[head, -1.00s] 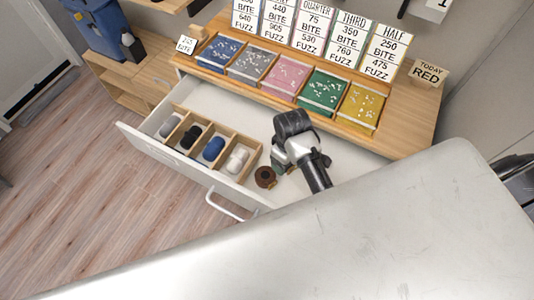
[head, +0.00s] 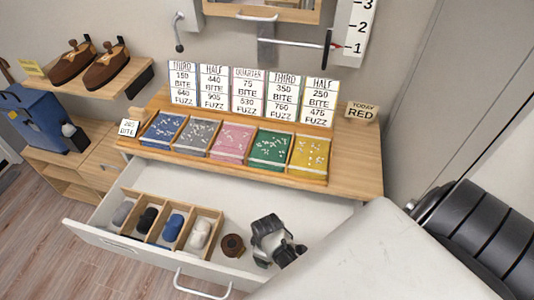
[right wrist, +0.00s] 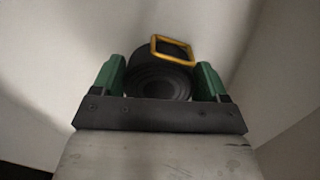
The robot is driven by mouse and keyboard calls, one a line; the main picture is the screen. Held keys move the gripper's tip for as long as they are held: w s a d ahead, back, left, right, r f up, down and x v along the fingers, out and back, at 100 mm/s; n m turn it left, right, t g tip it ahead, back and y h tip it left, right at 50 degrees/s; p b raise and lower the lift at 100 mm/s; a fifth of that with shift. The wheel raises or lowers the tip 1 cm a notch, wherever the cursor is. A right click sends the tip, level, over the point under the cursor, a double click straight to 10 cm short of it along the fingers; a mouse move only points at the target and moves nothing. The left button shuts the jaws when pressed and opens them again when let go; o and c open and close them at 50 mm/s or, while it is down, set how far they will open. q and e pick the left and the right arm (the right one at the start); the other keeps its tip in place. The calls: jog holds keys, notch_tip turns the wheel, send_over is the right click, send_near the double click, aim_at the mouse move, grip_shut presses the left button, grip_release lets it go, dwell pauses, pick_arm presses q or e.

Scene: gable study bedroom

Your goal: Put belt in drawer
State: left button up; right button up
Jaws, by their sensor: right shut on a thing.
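A black rolled belt (right wrist: 160,78) with a gold buckle (right wrist: 173,50) sits between the green fingers of my right gripper (right wrist: 159,80) in the right wrist view. The gripper is shut on it. In the head view my right gripper (head: 268,238) is over the right part of the open white drawer (head: 320,207). I cannot clearly tell the belt from the dark gripper there, or whether it touches the drawer floor. A brown roll (head: 232,245) lies in the drawer just left of the gripper. My left gripper is not in view.
A wooden divider box (head: 207,214) with several rolled items fills the drawer's left part. The wooden desktop (head: 352,140) above holds coloured trays, price cards and a "TODAY RED" sign (head: 361,110). The drawer handle (head: 203,290) sticks out in front.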

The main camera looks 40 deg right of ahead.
jog(key=shift+f, duration=0.2)
jog(key=shift+f, duration=0.15)
jog(key=o, duration=1)
notch_tip(320, 180, up, 12)
jog(key=p, duration=0.1)
jog(key=shift+r, duration=0.2)
